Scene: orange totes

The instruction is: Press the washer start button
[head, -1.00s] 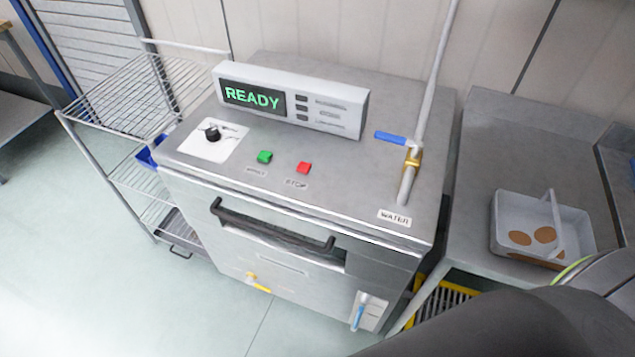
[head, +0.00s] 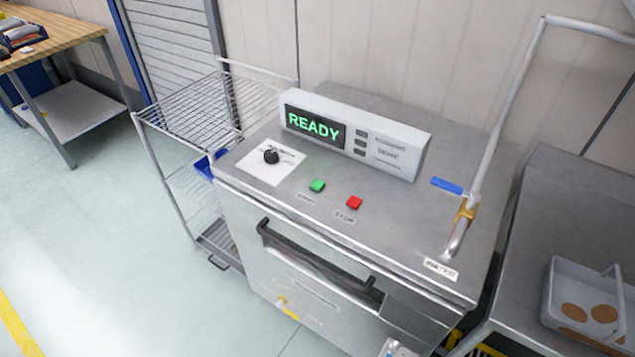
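The washer (head: 400,220) is a steel cabinet in the middle of the head view. A green button (head: 317,186) sits on its top, with a small label in front that is hard to read. A red button (head: 354,203) labelled STOP is just right of it. Behind them a display (head: 315,125) reads READY in green. A black knob (head: 271,156) on a white plate is left of the green button. A dark handle (head: 315,258) runs across the front. Neither of my grippers is in view.
A blue-levered water pipe (head: 485,165) rises at the washer's right rear. A steel counter (head: 560,205) with a white basket (head: 560,290) stands at right. A wire rack (head: 195,115) is at left, and a wooden-topped bench (head: 60,45) is farther left. The floor at lower left is clear.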

